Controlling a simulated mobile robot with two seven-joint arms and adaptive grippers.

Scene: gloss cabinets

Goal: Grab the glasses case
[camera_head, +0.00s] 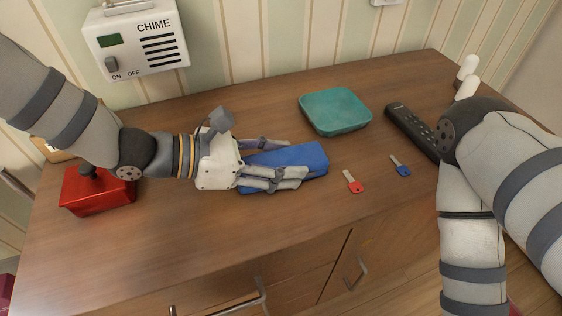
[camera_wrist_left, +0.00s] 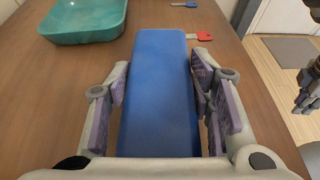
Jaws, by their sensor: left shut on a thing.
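The glasses case is a long blue box (camera_head: 308,158) lying on the wooden cabinet top. In the head view my left gripper (camera_head: 284,160) reaches it from the left, its fingers along the two long sides. The left wrist view shows the blue case (camera_wrist_left: 160,85) between the purple-padded fingers of the left gripper (camera_wrist_left: 164,88), which is shut on it. The case appears to rest on the top; I cannot tell whether it is lifted. My right arm comes in at the right of the head view; its gripper is not clearly seen there.
A red-tagged key (camera_head: 353,182) and a blue-tagged key (camera_head: 400,166) lie right of the case. A teal tray (camera_head: 335,110) and a black remote (camera_head: 413,131) lie behind. A red box (camera_head: 98,191) stands left. A chime unit (camera_head: 137,40) hangs on the wall.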

